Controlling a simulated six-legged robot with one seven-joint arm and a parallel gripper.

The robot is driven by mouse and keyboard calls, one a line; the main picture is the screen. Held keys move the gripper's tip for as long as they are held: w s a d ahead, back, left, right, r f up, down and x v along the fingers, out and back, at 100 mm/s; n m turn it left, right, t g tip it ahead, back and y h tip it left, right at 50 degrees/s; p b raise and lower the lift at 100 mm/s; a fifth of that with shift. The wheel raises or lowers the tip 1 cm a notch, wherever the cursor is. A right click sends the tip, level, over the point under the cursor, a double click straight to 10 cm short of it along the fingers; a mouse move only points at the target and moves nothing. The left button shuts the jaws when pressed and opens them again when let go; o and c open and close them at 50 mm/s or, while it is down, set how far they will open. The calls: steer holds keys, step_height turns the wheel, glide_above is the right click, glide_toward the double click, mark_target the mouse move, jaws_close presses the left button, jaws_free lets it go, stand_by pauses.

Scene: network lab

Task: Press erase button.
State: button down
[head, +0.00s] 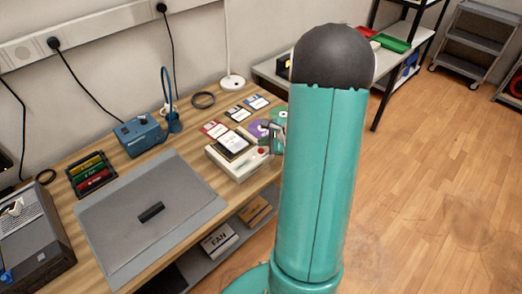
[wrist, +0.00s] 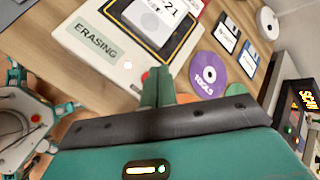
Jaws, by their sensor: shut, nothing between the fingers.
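The cream eraser box (head: 240,172) stands on the wooden bench, with a dark pad and a labelled disk on its top. Its red button (head: 262,151) is at the front right corner. In the wrist view the box (wrist: 84,72) carries an "ERASING" label (wrist: 97,33) and a bright white spot (wrist: 128,65). The red button (wrist: 145,76) shows partly there, right beside my fingertips. My gripper (wrist: 158,74) is shut and empty.
Several floppy disks (head: 238,113) and a purple disc (wrist: 207,74) lie beside the box. Open floor (head: 430,190) lies right.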

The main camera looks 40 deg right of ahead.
mark_target(263, 152)
steer(key=shift+r, duration=2.2)
steer(key=shift+a+r, duration=0.1)
steer(key=shift+a, duration=0.05)
steer(key=s+a+r+n+g+y, duration=0.1)
steer(key=a+r+n, duration=0.5)
steer(key=a, duration=0.4)
steer(key=s+a+r+n+g+y, duration=0.15)
steer(key=a+r+n, duration=0.35)
steer(key=a, duration=0.5)
steer(key=s+a+r+n+h, duration=0.4)
steer(key=s+a+r+n, duration=0.3)
steer(key=s+a+n, duration=0.4)
steer(key=shift+s+r+n+g, duration=0.2)
steer(key=shift+s+n+g, duration=0.25)
steer(key=shift+s+n, duration=0.7)
